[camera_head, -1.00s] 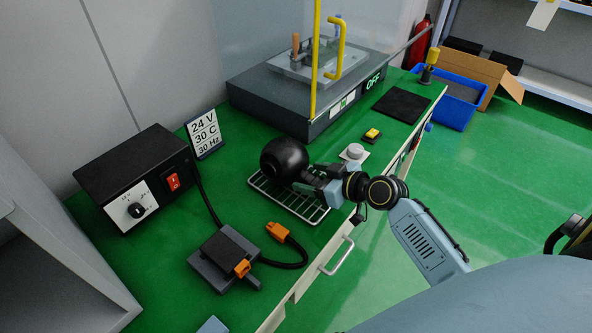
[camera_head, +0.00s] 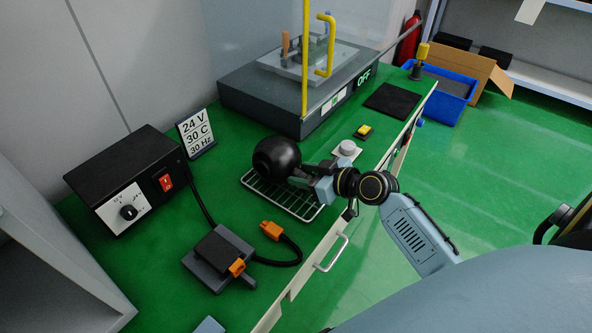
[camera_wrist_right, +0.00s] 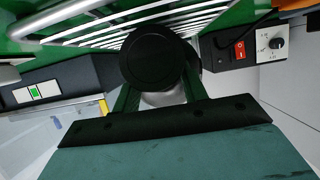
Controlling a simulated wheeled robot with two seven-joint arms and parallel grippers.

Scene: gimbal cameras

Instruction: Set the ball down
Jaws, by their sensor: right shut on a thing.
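The black ball (camera_head: 277,158) is at the wire rack (camera_head: 296,205) on the green bench; I cannot tell whether it touches the wires. My right gripper (camera_head: 300,176) is shut on the ball from its right side. In the right wrist view the dark ball (camera_wrist_right: 155,57) sits between the fingers of the right gripper (camera_wrist_right: 160,82), with the white wires of the rack (camera_wrist_right: 95,32) beyond it. The ball hides part of the rack. My left gripper is not in view.
A black power box (camera_head: 130,178) with a red switch stands left of the rack. An orange-plugged cable (camera_head: 280,262) and a grey block (camera_head: 218,258) lie in front. A grey machine marked OFF (camera_head: 290,95) stands behind. A grey button (camera_head: 347,148) is right of the ball.

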